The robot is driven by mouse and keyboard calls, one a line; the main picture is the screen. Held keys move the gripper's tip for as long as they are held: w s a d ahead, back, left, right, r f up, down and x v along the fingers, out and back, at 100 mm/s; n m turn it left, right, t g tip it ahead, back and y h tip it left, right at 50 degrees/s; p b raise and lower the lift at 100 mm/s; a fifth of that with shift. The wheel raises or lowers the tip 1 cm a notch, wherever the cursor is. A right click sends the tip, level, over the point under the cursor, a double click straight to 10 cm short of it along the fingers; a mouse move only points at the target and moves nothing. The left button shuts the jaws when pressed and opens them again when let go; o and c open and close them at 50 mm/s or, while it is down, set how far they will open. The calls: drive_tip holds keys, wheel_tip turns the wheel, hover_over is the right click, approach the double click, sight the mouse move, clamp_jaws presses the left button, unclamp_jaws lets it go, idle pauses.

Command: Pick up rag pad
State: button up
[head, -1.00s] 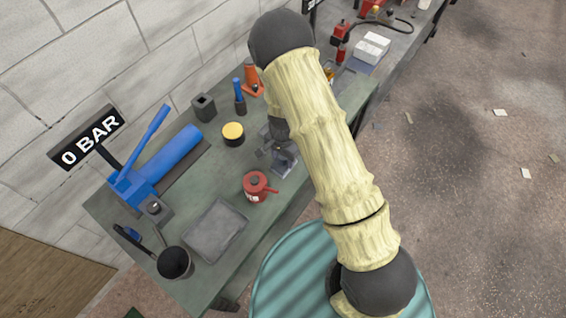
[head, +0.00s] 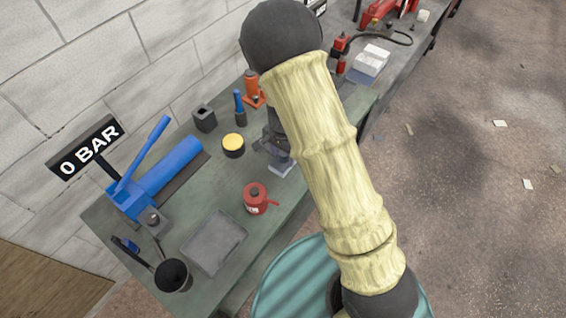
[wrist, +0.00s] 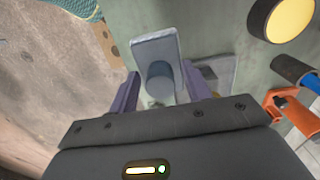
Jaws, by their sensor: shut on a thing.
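The rag pad (wrist: 152,48) shows in the wrist view as a pale grey-blue rectangular pad with a round grip on its face. My gripper (wrist: 160,72) has a finger on each side of this grip and is shut on it. In the head view my gripper (head: 272,147) is low over the green bench, with the light pad (head: 282,168) below it. My arm hides part of the gripper there. I cannot tell how far the pad is above the bench.
A red can (head: 255,198) and a yellow-topped jar (head: 233,145) stand close by. A grey tray (head: 214,242), dark cup (head: 173,275) and blue pump (head: 150,175) are at the left. White blocks (head: 371,60) lie farther back. The bench (head: 225,190) is bare between the can and jar.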

drive_tip(key=shift+r, duration=0.85)
